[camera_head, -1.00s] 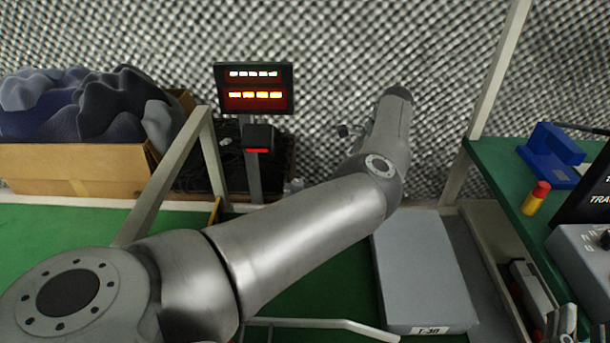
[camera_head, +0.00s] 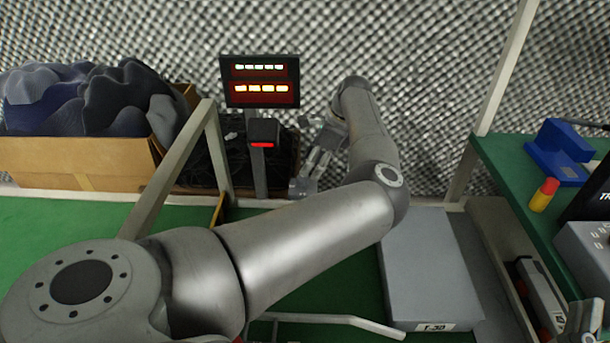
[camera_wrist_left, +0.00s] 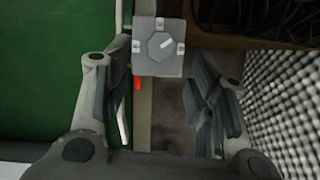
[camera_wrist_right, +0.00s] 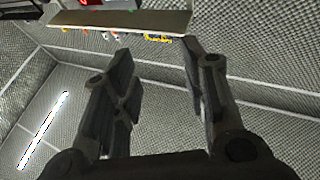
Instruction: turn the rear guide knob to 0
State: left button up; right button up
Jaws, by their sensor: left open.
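The guide knob (camera_wrist_left: 160,45) is a grey octagonal dial with a white pointer mark slanting to the upper right. It sits on a small grey box with white labels too small to read. In the head view this appears to be the dark box with a red strip (camera_head: 263,133) on the post; the dial face does not show there. My left gripper (camera_head: 304,155) is open and empty, just right of that box. In the left wrist view the box lies ahead between the spread fingers, apart from them. My right gripper (camera_wrist_right: 155,55) is open and empty, facing the walls.
A display with lit digits (camera_head: 260,80) stands above the knob box. A cardboard box of dark foam (camera_head: 80,165) is at left, with a slanted frame post (camera_head: 180,170) before it. A grey T-30 case (camera_head: 430,265) lies at right, near a green bench (camera_head: 510,180).

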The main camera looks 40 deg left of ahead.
aim_at(303, 182)
pick_arm(q)
jog(key=b+x, duration=0.1)
jog(key=x, duration=0.3)
jog(key=shift+s+a, duration=0.15)
jog(key=shift+a, duration=0.05)
jog(key=shift+s+a+f, duration=0.1)
jog(key=shift+a+f, duration=0.1)
jog(key=shift+f, duration=0.3)
pick_arm(e)
jog(key=shift+s+d+r+t+y, duration=0.1)
jog(key=shift+s+r+t+y, duration=0.05)
jog(key=shift+s+r+t, duration=0.55)
jog(key=shift+s+a+r+t+y, duration=0.15)
jog(key=shift+s+r+t, duration=0.3)
jog(key=shift+r, duration=0.45)
jog(key=shift+s+d+r+t+y, duration=0.2)
jog(key=shift+s+r+t, duration=0.2)
jog(key=shift+r+t, duration=0.35)
